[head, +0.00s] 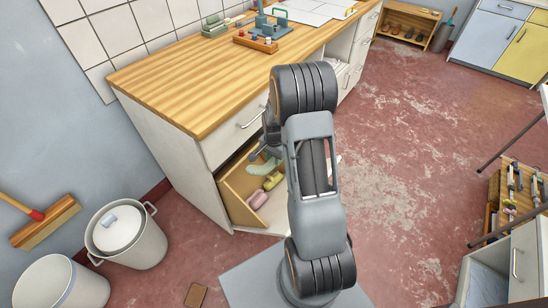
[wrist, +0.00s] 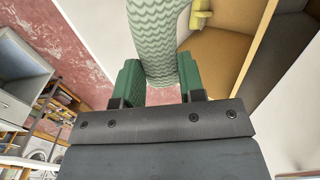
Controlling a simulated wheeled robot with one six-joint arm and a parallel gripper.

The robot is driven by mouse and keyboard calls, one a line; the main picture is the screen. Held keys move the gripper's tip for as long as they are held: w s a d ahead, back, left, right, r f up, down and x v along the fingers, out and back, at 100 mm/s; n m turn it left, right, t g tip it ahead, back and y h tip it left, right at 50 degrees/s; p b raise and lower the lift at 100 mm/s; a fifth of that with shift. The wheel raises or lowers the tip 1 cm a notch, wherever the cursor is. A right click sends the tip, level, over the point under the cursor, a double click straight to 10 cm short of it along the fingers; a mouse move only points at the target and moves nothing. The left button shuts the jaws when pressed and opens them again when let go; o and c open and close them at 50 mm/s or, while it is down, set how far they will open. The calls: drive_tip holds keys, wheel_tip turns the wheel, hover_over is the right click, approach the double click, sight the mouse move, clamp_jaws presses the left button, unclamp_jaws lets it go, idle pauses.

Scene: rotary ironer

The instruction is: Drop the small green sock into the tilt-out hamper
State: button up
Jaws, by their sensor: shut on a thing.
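The small green sock (head: 264,166) hangs from my gripper (head: 267,146) in the head view, over the opening of the hamper. In the wrist view the pale green ribbed sock (wrist: 158,35) sits between the two green fingers of my gripper (wrist: 160,82), which is shut on it. The tilt-out hamper (head: 237,203) is tipped open below the counter, with its tan inside showing; its inside (wrist: 215,58) also shows in the wrist view beside the sock. My arm hides part of the hamper's right side.
A pink item (head: 258,199) and a yellow-green item (head: 273,180) lie in the hamper. The wooden counter (head: 195,75) and a drawer (head: 240,125) stand above it. A lidded bin (head: 125,238) is on the floor at the left. The red floor at right is largely clear.

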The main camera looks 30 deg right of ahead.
drive_tip(key=shift+f, duration=0.2)
wheel_tip(320, 180, down, 9)
drive_tip(key=b, duration=0.6)
drive_tip(key=shift+r+b, duration=0.15)
drive_tip(key=shift+b, duration=0.2)
drive_tip(key=o, duration=1)
drive_tip(key=shift+c, duration=0.2)
drive_tip(key=shift+r, duration=0.1)
wheel_tip(320, 180, up, 14)
drive_tip(key=shift+f+p, duration=0.15)
drive_tip(key=shift+p, duration=0.95)
